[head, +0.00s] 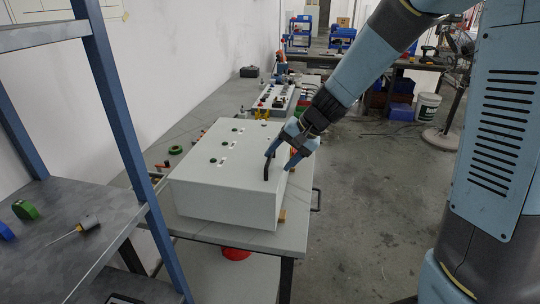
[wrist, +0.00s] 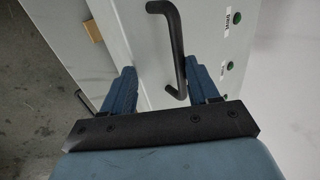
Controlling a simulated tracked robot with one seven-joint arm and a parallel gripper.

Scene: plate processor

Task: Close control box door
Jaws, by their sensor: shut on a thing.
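The control box (head: 222,205) is a large white box on the grey workbench. Its door (head: 215,150) is the broad upper panel with green buttons and lies over the box body, with no clear gap visible. A black bar handle (head: 267,168) stands on the door near its right edge; it also shows in the wrist view (wrist: 178,48). My gripper (head: 284,157) is at this edge, its blue fingers apart on either side of it. In the wrist view my gripper (wrist: 162,80) has the handle's lower end between the fingers, nearer the right one. The exact contact is unclear.
A grey shelf (head: 75,240) with a blue post stands at the left front. Another panel with buttons (head: 274,98) sits farther back on the workbench (head: 300,205). The floor to the right is largely clear.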

